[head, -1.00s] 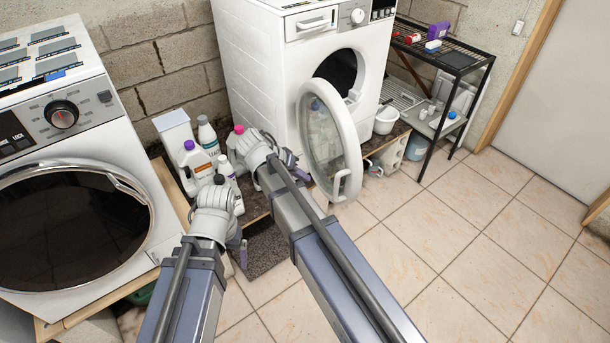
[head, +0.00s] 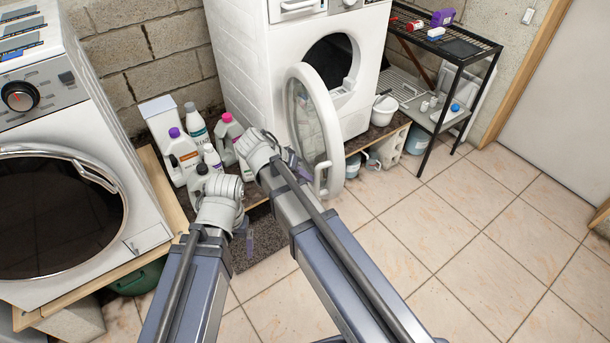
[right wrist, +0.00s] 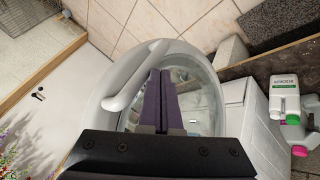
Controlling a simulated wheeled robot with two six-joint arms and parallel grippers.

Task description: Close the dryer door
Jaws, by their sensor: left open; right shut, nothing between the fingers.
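The white dryer (head: 240,55) stands at the back centre on a low plinth. Its round door (head: 334,130) hangs wide open towards me, with a glass middle and a handle (head: 321,180) on its lower rim. My right gripper (head: 295,160) is shut and empty, close to the left side of the door. In the right wrist view its closed fingers (right wrist: 160,80) lie in front of the door glass, beside the curved handle (right wrist: 135,75); I cannot tell whether they touch. My left gripper (head: 246,235) is open and empty, low and to the left, apart from the door.
A second front-loading machine (head: 50,210) stands at the left, its door shut. Several detergent bottles (head: 183,155) stand between the machines. A white bucket (head: 383,110) and a black metal rack (head: 450,45) are right of the dryer. The tiled floor (head: 470,240) at the right is clear.

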